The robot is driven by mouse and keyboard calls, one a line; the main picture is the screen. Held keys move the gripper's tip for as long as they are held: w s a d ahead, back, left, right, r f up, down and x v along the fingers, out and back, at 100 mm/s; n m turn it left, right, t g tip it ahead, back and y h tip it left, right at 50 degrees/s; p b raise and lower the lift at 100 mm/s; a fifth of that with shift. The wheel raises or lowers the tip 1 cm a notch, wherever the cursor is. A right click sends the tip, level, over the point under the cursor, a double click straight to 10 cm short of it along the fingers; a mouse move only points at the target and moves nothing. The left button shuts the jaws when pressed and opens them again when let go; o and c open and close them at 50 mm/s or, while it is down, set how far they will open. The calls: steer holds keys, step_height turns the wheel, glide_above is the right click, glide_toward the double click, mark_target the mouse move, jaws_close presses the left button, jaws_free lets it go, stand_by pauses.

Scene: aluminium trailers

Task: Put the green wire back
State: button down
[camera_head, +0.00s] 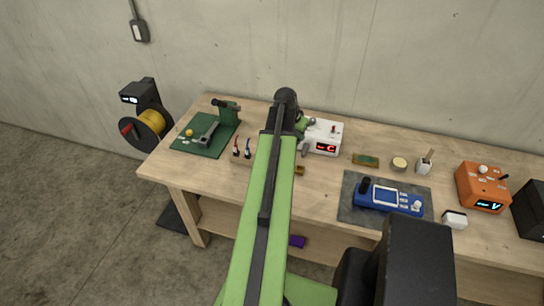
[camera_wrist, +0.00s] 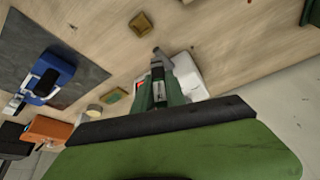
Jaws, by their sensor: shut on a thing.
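My gripper (camera_head: 304,139) is at the end of my green arm, above the bench by the white box with a red display (camera_head: 323,137). In the wrist view its jaws (camera_wrist: 158,68) are closed, with the white box (camera_wrist: 188,75) behind them. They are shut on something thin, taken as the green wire. It blends with my green gripper, so I cannot make out its shape. A small wooden rack (camera_head: 243,161) left of my arm holds upright pieces, a red wire (camera_head: 236,147) and a blue wire (camera_head: 248,149). My arm hides part of the bench beside the rack.
A small brown block (camera_head: 299,170) lies right of my arm. A blue meter (camera_head: 389,198) on a dark mat (camera_head: 348,211) and an orange device (camera_head: 482,187) stand to the right. A green mat with tools (camera_head: 190,148) lies at left.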

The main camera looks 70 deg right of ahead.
steer(key=shift+w+a+f+b, duration=0.5)
steer(key=shift+w+f+b, duration=1.2)
steer(key=shift+f+b, duration=0.35)
steer(key=shift+w+a+f+b, duration=0.5)
steer(key=shift+w+f+b, duration=1.3)
steer(key=shift+b, duration=0.3)
steer(key=shift+w+a+f+b, duration=0.5)
steer(key=shift+w+f+b, duration=1.1)
steer(key=shift+f+b, duration=0.45)
steer(key=c, duration=1.4)
jaws_free()
steer(key=shift+r, duration=0.1)
steer(key=shift+o, duration=0.2)
steer(key=shift+r+p, duration=0.45)
steer(key=shift+p, duration=0.05)
steer(key=p+v, duration=1.1)
steer(key=v, duration=0.1)
steer(key=shift+r, duration=0.2)
